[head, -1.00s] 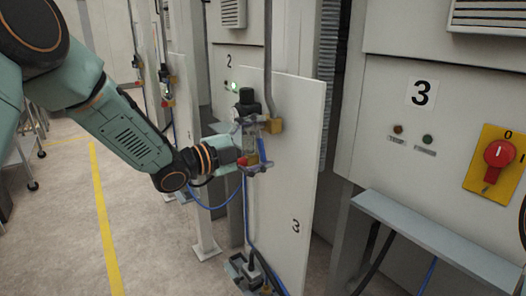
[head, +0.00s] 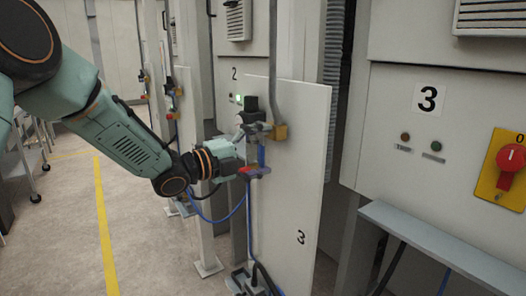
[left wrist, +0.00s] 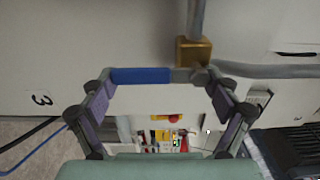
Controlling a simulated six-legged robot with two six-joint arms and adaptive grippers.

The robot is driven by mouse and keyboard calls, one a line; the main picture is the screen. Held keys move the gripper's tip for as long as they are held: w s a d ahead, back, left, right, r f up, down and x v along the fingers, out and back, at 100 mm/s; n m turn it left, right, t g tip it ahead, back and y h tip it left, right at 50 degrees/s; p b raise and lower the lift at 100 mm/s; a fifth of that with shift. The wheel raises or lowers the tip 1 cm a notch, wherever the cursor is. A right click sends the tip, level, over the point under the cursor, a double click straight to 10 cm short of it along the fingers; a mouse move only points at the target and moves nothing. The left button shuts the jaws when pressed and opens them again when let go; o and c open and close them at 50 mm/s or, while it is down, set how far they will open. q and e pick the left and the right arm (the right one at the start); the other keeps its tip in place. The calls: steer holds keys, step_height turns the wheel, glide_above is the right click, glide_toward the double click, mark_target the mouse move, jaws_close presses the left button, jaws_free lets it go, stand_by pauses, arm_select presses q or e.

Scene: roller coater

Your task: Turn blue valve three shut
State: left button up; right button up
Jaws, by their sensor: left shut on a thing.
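Board three, a pale upright panel (head: 301,205) marked 3, stands left of the cabinet numbered 3. A brass block (head: 280,132) and a grey pipe (head: 272,60) are at its top. My left gripper (head: 258,150) is at the upper left edge of this board, beside the brass block. In the left wrist view, my left gripper (left wrist: 155,76) is shut on a blue valve handle (left wrist: 140,75), which lies crosswise between its fingertips. The brass block (left wrist: 194,52) is right above the fingertips. The valve body is mostly hidden. My right gripper is not in view.
Cabinet 3 has a red rotary switch (head: 510,158) on a yellow plate and a grey ledge (head: 430,240) below. A blue hose (head: 222,218) hangs under my gripper. Open floor with a yellow line (head: 105,220) lies to the left.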

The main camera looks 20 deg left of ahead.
arm_select(q)
steer(key=shift+r, duration=0.15)
steer(key=o, duration=1.2)
steer(key=shift+o, duration=1.2)
steer(key=shift+w, duration=0.15)
steer(key=v, duration=1.2)
steer(key=shift+w+d, duration=0.1)
steer(key=shift+x, duration=4.8)
